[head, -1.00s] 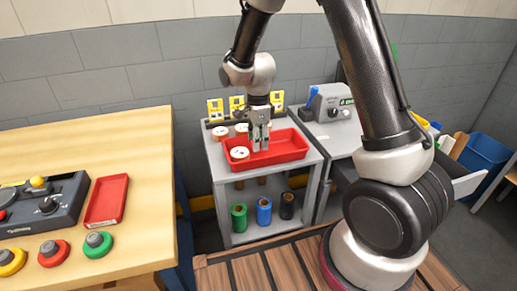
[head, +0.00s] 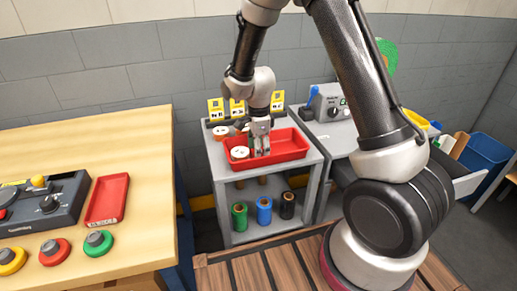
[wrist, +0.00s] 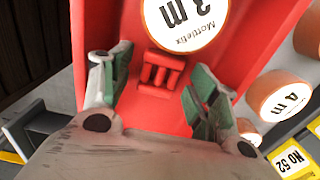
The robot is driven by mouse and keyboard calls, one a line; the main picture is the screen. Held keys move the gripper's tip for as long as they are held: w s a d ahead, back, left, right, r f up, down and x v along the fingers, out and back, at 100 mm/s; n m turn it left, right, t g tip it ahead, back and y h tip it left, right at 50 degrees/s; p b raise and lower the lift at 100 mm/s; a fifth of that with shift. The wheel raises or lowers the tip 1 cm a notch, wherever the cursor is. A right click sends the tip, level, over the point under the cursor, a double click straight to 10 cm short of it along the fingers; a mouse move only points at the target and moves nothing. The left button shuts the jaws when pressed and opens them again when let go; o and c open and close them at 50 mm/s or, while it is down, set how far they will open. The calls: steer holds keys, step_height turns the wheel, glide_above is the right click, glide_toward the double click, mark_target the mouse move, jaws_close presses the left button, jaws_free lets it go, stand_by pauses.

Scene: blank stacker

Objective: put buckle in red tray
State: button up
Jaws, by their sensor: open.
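The red tray (head: 292,146) sits on top of the grey shelf unit, and its red floor and walls fill much of the wrist view (wrist: 245,45). A small red slotted piece, apparently the buckle (wrist: 162,70), is inside the tray between my fingertips. It seems to lie on the tray floor, red on red. My gripper (head: 260,153) is open and points down into the left part of the tray. In the wrist view its two green-padded fingers (wrist: 157,74) stand apart on either side of the buckle. The buckle cannot be made out in the head view.
A white-topped tape roll (head: 240,153) lies in the tray close to my fingers. More rolls (head: 221,132) and yellow labels (head: 216,108) stand behind it. Coloured spools (head: 264,210) are on the lower shelf. Another red tray (head: 107,200) lies on the wooden table at left.

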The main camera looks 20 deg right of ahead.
steer(key=s+d+r+n+t, duration=0.1)
steer(key=s+d+r+n, duration=0.1)
steer(key=r, duration=0.8)
steer(key=s+d+r+n, duration=0.2)
steer(key=s+d+r, duration=0.1)
steer(key=r, duration=0.7)
steer(key=s+d+r+n+t, duration=0.1)
steer(key=s+d+r+n, duration=0.2)
steer(key=s, duration=0.4)
steer(key=s+d+r+n+t, duration=0.1)
steer(key=s+d+r+n, duration=0.1)
steer(key=s+n, duration=0.4)
steer(key=s+d+r+n+t, duration=0.1)
steer(key=s+d+r+n, duration=0.2)
steer(key=s+d+n, duration=0.2)
steer(key=s, duration=0.3)
steer(key=shift+s+r, duration=0.25)
steer(key=shift+r, duration=0.05)
